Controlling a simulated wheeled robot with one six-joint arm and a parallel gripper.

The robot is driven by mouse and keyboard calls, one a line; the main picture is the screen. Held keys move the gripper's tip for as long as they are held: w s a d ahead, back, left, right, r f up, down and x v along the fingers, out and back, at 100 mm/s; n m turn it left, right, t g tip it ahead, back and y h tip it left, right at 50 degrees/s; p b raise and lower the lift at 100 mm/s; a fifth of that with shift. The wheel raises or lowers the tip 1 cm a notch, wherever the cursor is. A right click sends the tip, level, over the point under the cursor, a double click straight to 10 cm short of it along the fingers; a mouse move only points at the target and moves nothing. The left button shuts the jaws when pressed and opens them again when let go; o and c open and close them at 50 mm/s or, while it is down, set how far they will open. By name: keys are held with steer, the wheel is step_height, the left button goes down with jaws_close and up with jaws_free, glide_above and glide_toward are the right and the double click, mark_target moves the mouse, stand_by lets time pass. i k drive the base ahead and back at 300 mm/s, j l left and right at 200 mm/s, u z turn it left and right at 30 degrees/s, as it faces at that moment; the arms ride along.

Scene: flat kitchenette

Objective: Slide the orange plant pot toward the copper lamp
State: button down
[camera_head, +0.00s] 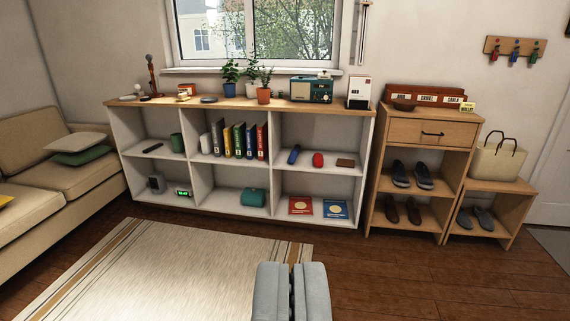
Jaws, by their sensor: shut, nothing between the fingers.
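The orange plant pot (264,97), with a green plant in it, stands upright on the wooden top of the low white shelf unit (125,103). A slim copper-brown upright thing (153,77) near the left end of that top looks like the copper lamp, but it is too small to be sure. My gripper (292,265) is at the bottom middle of the view, shut and empty. It is in front of the shelf unit and well apart from the pot.
A blue pot (230,90) and a white pot (250,90) stand left of the orange pot, with a dark flat disc (209,100) and small items further left. A teal radio (311,90) stands to its right. A rug (180,270) covers the floor ahead; a sofa (50,190) is at left.

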mark_target(262, 94)
steer(key=i, duration=3.4)
steer(key=i+u, duration=0.25)
steer(key=i, duration=0.2)
